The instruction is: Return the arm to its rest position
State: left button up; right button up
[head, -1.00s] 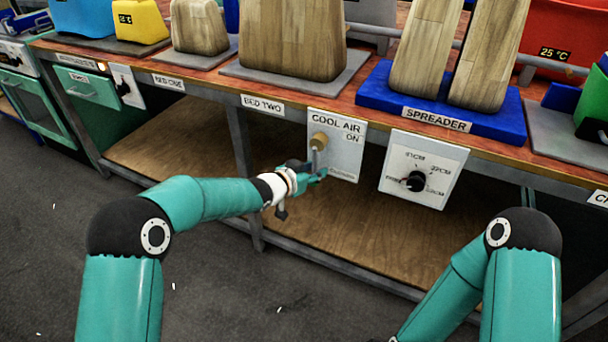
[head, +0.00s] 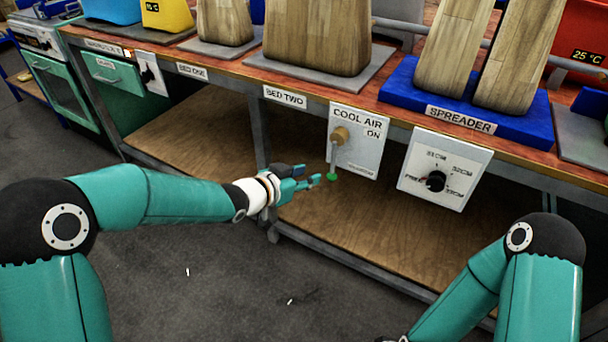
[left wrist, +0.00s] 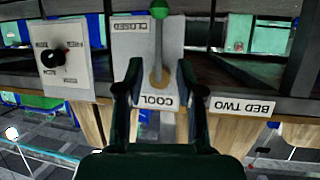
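My left gripper (head: 312,181) is open and empty in front of the bench, just left of the cool air lever's green knob (head: 332,177) in the head view. A small gap shows between them. The lever hangs straight down from its brass hub (head: 339,136) on the white COOL AIR panel (head: 369,150). In the left wrist view, which is upside down, the two dark fingers (left wrist: 159,75) stand apart. The lever and its green knob (left wrist: 159,9) show beyond them, near the CLOSED label. My right arm bends down at the right; its gripper is not in view.
A dial panel (head: 444,170) hangs right of the lever panel. The bench edge carries a BED TWO label (head: 285,97) and a blue SPREADER base (head: 520,130) with wooden blocks. A wooden lower shelf (head: 200,140) lies beneath.

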pick_arm(q)
jog(key=shift+a, duration=0.1)
jog(key=s+a+f+n+g+y, duration=0.1)
jog(key=s+a+f+n, duration=0.15)
jog(key=f, duration=0.45)
jog(key=s+a+f+n+g+y, duration=0.1)
jog(key=s+a+f+g, duration=0.1)
jog(key=s+f, duration=0.35)
jog(key=s+a+f+n+g+y, duration=0.1)
jog(key=s+a+f+n, duration=0.15)
jog(key=f, duration=0.65)
jog(key=s+a+f+n+g, duration=0.1)
jog(key=s+f+g, duration=0.15)
jog(key=s, duration=0.55)
jog(key=s+a+f+n+g+y, duration=0.1)
jog(key=s+f+n+g, duration=0.1)
jog(key=s+f, duration=0.35)
jog(key=s+a+f+n+g, duration=0.1)
jog(key=s+f+g, duration=0.1)
jog(key=s, duration=0.7)
notch_tip(320, 180, up, 28)
jog(key=p, duration=2.7)
jog(key=shift+w+d, duration=0.25)
jog(key=shift+w, duration=0.1)
jog(key=shift+f+t, duration=0.2)
jog(key=shift+t, duration=0.05)
